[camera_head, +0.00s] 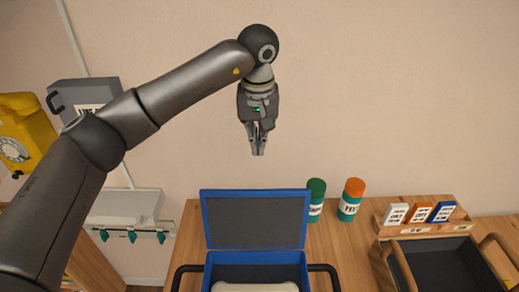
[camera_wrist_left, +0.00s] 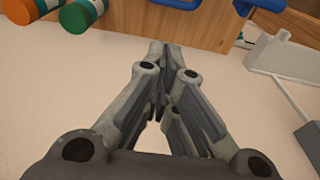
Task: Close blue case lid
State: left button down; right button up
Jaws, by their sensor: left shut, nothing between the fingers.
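The blue case (camera_head: 212,272) stands on the wooden table in the head view, with dark handles at its left and right. Its lid (camera_head: 256,221) is open and stands up at the back, showing a dark grey inner panel. A pale object (camera_head: 254,287) lies inside, cut off by the frame's bottom edge. My left gripper (camera_head: 258,153) is above the lid, pointing down, shut and empty, and apart from the case. In the left wrist view its fingers (camera_wrist_left: 158,55) meet at the tips. My right gripper is not in view.
A green-capped bottle (camera_head: 316,200) and an orange-capped bottle (camera_head: 351,199) stand right of the lid. A dark tray (camera_head: 440,265) and a wooden rack of small boxes (camera_head: 421,229) are further right. A yellow dial phone (camera_head: 20,140) hangs at the left.

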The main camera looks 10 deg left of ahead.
pick_arm(q)
jog(key=s+f+p, duration=0.1)
jog(key=f, duration=0.1)
jog(key=s+f+p, duration=0.1)
jog(key=f+p, duration=0.1)
jog(key=f, duration=0.1)
jog(key=f+p, duration=0.2)
jog(key=shift+s+d+f, duration=0.15)
jog(key=shift+s+f, duration=0.25)
jog(key=shift+s, duration=0.25)
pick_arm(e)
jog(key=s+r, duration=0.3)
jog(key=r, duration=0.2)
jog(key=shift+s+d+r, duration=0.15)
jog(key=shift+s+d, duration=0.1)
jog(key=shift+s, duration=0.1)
pick_arm(q)
jog(key=shift+f, duration=0.1)
